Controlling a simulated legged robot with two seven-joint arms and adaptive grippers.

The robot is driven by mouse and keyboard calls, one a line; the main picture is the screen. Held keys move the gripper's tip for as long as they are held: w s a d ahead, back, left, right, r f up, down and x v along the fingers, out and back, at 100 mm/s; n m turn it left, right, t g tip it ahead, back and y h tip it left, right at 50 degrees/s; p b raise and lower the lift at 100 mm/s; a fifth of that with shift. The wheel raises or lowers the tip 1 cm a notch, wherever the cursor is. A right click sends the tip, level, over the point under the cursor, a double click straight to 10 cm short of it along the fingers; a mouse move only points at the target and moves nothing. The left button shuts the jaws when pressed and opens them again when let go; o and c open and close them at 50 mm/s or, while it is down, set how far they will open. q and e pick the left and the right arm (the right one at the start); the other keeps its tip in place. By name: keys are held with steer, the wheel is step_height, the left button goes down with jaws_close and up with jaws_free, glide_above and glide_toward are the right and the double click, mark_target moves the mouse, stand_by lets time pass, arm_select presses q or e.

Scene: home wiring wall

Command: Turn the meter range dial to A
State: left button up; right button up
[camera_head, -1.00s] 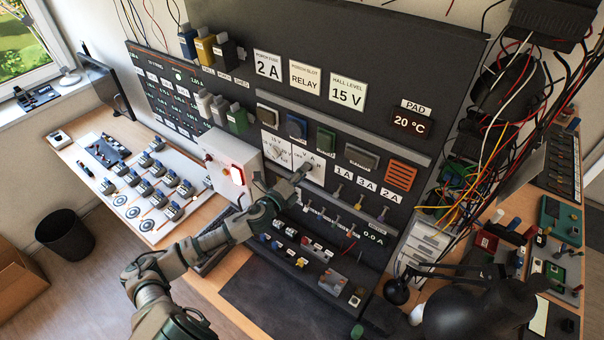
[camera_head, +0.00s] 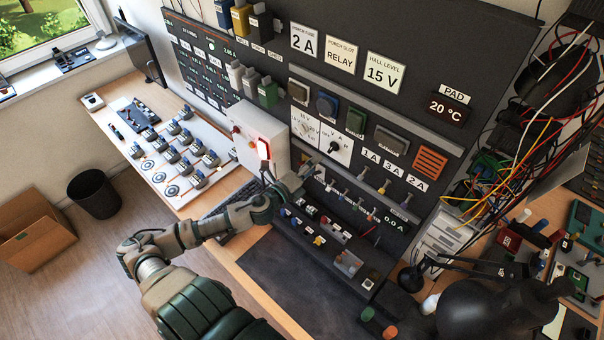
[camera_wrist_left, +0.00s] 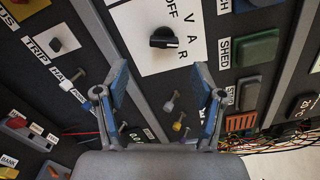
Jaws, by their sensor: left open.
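The meter range dial (camera_head: 335,147) is a black knob on a white plate on the dark wall panel. In the left wrist view the knob (camera_wrist_left: 164,38) is close, with OFF, V, A and R printed around it. Its bar lies roughly level, in line with the A at its right; which end is the pointer is not clear. My left gripper (camera_head: 298,181) is below and left of the dial in the head view, apart from it. In the wrist view the left gripper (camera_wrist_left: 161,72) is open and empty, its blue-padded fingers below the knob. My right gripper is not in view.
Toggle switches (camera_head: 362,174) stick out of the panel below and right of the dial. A white box with a lit red switch (camera_head: 263,149) stands left of it. A black desk lamp (camera_head: 490,305) is at lower right. The dark mat (camera_head: 290,280) is clear.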

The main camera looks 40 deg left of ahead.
arm_select(q)
steer(key=shift+s+a+f, duration=0.1)
steer(key=shift+s+a, duration=0.05)
steer(key=shift+s, duration=1)
steer(key=shift+s+a, duration=0.15)
steer(key=shift+s, duration=1)
steer(key=shift+s+f, duration=0.1)
